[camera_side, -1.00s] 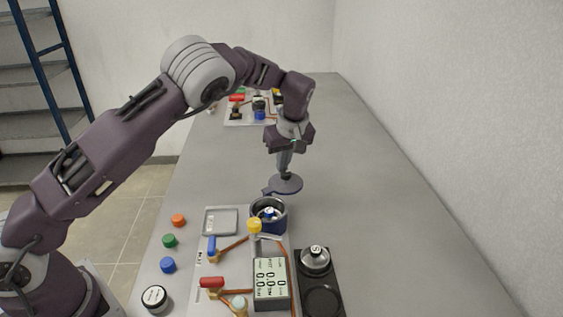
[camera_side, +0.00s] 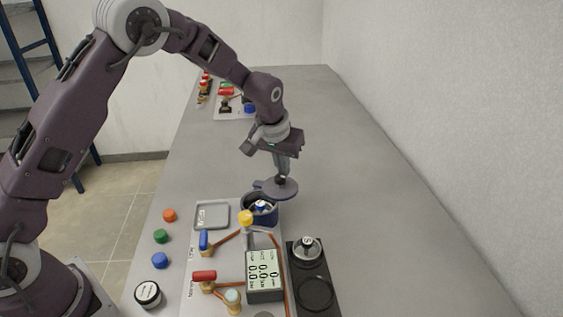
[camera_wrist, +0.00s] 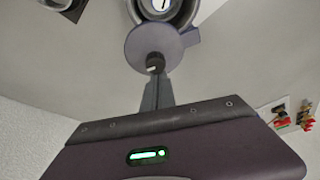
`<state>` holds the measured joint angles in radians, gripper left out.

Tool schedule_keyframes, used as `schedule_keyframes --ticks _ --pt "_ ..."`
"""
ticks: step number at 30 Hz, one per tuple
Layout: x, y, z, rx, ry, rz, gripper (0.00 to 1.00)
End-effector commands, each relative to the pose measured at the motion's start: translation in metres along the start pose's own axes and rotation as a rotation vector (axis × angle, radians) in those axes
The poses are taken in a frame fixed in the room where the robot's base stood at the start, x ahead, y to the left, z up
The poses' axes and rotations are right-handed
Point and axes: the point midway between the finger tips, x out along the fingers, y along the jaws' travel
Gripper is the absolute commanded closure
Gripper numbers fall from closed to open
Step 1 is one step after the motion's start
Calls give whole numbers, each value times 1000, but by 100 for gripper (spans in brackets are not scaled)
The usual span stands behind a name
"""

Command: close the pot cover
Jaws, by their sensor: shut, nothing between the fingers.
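The blue pot (camera_side: 262,215) stands open at the far end of the nearer board, with a small silver-topped item inside. Its grey-blue round cover (camera_side: 284,192) with a dark knob is off the opening, beside and behind the pot's rim. Its side tab points toward the pot. My gripper (camera_side: 282,177) is shut, with its fingertips at the cover's knob. In the wrist view, the cover (camera_wrist: 150,44) lies below my fingertips (camera_wrist: 154,74), overlapping the edge of the pot (camera_wrist: 178,20). Whether the fingertips touch the knob is unclear.
A grey square tray (camera_side: 212,216) lies left of the pot. A yellow-topped valve (camera_side: 245,218) stands close in front of it. The table right of the pot is clear.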

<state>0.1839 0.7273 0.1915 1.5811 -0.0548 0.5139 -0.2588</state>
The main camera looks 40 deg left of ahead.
Motion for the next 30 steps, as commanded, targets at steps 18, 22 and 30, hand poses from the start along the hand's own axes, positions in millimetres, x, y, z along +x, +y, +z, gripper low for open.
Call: schedule_keyframes --ticks 18,22,30 --pt "-12 5 34 543 -1 196 100" --pt "-14 4 41 660 -2 237 100" --pt "-19 -1 55 879 -2 315 100"
